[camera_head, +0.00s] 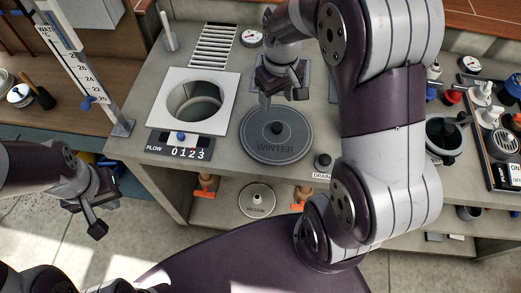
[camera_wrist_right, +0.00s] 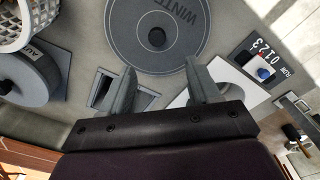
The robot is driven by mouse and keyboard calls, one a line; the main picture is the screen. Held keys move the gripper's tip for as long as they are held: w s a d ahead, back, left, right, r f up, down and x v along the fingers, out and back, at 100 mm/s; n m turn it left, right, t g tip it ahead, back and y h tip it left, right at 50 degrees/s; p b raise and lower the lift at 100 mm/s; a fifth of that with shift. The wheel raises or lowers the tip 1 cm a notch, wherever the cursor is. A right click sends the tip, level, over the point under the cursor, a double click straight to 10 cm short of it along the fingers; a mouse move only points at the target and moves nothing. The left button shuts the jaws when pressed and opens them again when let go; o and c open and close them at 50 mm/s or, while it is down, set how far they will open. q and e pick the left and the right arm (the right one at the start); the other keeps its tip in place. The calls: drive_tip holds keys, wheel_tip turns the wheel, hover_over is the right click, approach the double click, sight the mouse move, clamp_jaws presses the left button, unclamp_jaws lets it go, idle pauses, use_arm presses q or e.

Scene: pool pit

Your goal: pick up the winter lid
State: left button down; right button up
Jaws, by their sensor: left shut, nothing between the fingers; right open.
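The winter lid (camera_head: 277,146) is a round dark grey disc marked WINTER with a black knob at its centre. It lies flat on the grey counter. My right gripper (camera_head: 282,100) is open and empty above the lid's far edge, and its arm crosses the middle of the head view. In the right wrist view the lid (camera_wrist_right: 158,52) and its knob show just beyond the open fingers (camera_wrist_right: 160,78), apart from them. My left gripper (camera_head: 95,215) is shut and empty, low at the left, away from the counter top.
A white square plate with a round opening (camera_head: 222,124) lies left of the lid, with a FLOW counter panel (camera_head: 180,146) before it. A DRAIN knob (camera_head: 323,160) stands right of the lid. A VACUUM disc (camera_head: 257,200) is on the shelf below. A thermometer post (camera_head: 85,70) rises at left.

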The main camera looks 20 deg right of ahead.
drive_tip(key=r+n, duration=0.1)
hover_over(278, 126)
drive_tip(key=f, duration=0.4)
drive_tip(key=shift+s+a+f+p, duration=0.1)
drive_tip(key=shift+s+f+p, duration=0.2)
drive_tip(key=shift+s+f, duration=0.1)
drive_tip(key=f, duration=0.4)
drive_tip(key=w+f+p, duration=0.1)
drive_tip(key=f, duration=0.1)
drive_tip(key=shift+f, duration=0.55)
drive_tip(key=c, duration=0.4)
use_arm(q)
drive_tip(key=shift+s+d+r, duration=0.1)
drive_tip(key=shift+r, duration=0.55)
drive_tip(key=shift+s+d+r, duration=0.1)
drive_tip(key=shift+r, duration=0.5)
use_arm(e)
clamp_jaws()
